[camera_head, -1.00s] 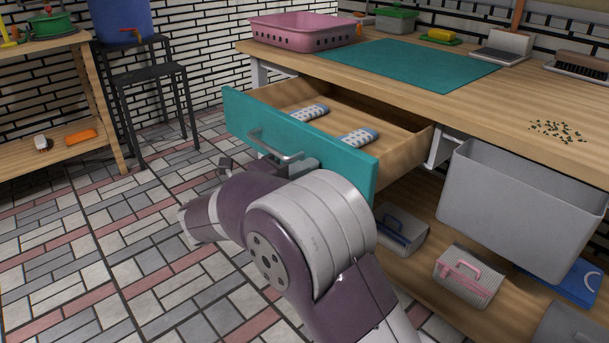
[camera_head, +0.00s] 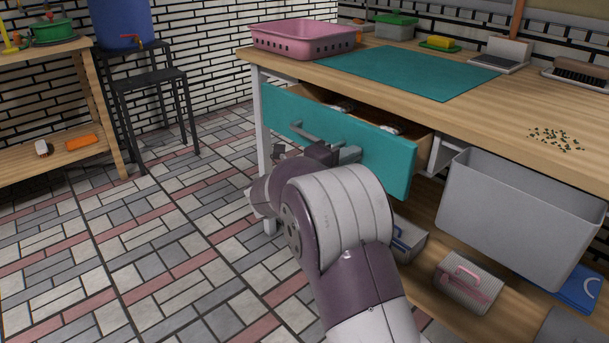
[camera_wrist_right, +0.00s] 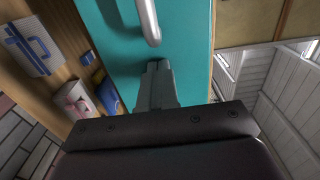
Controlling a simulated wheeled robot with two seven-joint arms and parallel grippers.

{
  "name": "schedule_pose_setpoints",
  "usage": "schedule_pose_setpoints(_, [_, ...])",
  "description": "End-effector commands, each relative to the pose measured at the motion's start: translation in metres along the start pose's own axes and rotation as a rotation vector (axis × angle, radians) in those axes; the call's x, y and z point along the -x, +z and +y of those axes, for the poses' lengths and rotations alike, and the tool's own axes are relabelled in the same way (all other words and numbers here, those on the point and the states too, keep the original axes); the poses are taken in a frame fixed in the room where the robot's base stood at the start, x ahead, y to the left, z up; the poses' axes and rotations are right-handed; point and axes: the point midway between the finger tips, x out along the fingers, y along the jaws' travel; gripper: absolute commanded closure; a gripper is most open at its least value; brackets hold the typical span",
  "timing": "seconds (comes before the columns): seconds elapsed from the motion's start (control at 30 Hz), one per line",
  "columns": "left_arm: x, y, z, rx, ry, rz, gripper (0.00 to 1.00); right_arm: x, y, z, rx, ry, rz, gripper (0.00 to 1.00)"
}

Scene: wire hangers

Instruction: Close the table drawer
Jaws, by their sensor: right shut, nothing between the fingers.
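The table drawer has a teal front (camera_head: 385,152) with a grey bar handle (camera_head: 312,134). It stands partly open, with a narrow gap showing its wooden inside and parts of two white-and-blue items. My right gripper (camera_head: 335,155) is at the drawer front, near the handle, largely hidden by my own arm in the head view. In the right wrist view the shut, empty fingers (camera_wrist_right: 158,72) point at the teal front (camera_wrist_right: 185,50), beside the handle (camera_wrist_right: 148,20). They look to be touching or very close to the front. My left gripper is not in view.
The wooden table (camera_head: 470,105) carries a pink basket (camera_head: 302,40) and a teal mat (camera_head: 410,72). Cases (camera_head: 468,282) sit on the lower shelf. The tiled floor at left is open.

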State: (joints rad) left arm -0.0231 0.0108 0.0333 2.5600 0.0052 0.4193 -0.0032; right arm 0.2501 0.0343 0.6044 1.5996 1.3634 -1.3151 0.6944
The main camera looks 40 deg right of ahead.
Motion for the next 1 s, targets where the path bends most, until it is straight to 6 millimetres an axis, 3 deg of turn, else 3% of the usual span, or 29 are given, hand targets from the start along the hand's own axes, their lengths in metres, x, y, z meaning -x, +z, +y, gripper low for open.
schedule_pose_setpoints(0.2, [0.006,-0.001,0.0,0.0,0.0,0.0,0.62,-0.05,-0.001,-0.001,0.002,0.0,0.003,1.0])
schedule_pose_setpoints(0.4, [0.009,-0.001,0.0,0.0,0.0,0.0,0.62,-0.081,-0.001,-0.001,0.001,0.0,0.002,1.0])
schedule_pose_setpoints(0.63, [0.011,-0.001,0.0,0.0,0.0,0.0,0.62,-0.098,0.0,0.0,0.001,0.0,0.0,1.0])
schedule_pose_setpoints(1.0, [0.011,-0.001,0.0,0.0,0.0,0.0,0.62,-0.102,0.0,-0.003,-0.002,-0.006,-0.002,1.0])
